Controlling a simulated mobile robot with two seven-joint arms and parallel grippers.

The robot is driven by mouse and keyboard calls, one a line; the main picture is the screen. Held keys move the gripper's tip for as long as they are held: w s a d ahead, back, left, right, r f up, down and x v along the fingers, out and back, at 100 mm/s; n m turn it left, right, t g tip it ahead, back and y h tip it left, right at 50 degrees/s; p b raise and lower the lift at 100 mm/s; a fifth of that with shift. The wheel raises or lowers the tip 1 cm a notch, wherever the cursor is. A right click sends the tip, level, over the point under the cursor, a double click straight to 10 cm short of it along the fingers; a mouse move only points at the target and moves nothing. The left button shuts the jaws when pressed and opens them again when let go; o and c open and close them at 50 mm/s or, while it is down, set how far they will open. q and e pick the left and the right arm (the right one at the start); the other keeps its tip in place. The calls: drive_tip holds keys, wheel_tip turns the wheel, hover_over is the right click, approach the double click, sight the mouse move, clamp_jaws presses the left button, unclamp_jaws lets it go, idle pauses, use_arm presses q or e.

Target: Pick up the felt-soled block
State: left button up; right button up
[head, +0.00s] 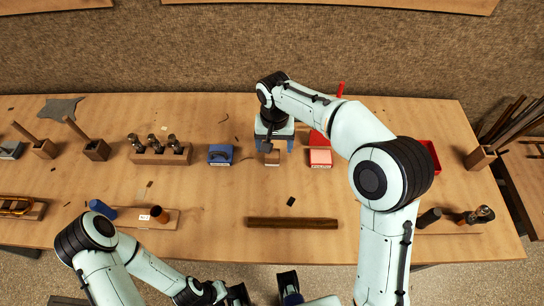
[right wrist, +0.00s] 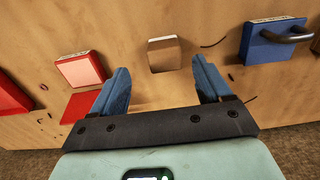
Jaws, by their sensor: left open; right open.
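A small brown block (head: 272,158) with a pale label on its near edge lies on the table; I take it for the felt-soled block, though its underside is hidden. My right gripper (head: 274,144) is open just above and behind it. In the right wrist view the block (right wrist: 164,56) lies ahead of the gap between the open blue fingers (right wrist: 160,82), apart from both. My left gripper (head: 290,291) is low at the bottom edge of the head view, partly cut off, empty and away from the block.
A blue block with a dark handle (head: 220,154) lies left of the brown block, a pink-topped red block (head: 320,158) right of it. A red tray (head: 430,157) is partly behind my right arm. A long dark wooden bar (head: 292,223) lies nearer the front edge.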

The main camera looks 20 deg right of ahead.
sight(272, 153)
drive_tip(key=f, duration=0.6)
drive_tip(key=shift+w+a+f, duration=0.2)
drive_tip(key=shift+w+f, duration=0.05)
drive_tip(key=shift+w, duration=0.05)
drive_tip(key=c, duration=1)
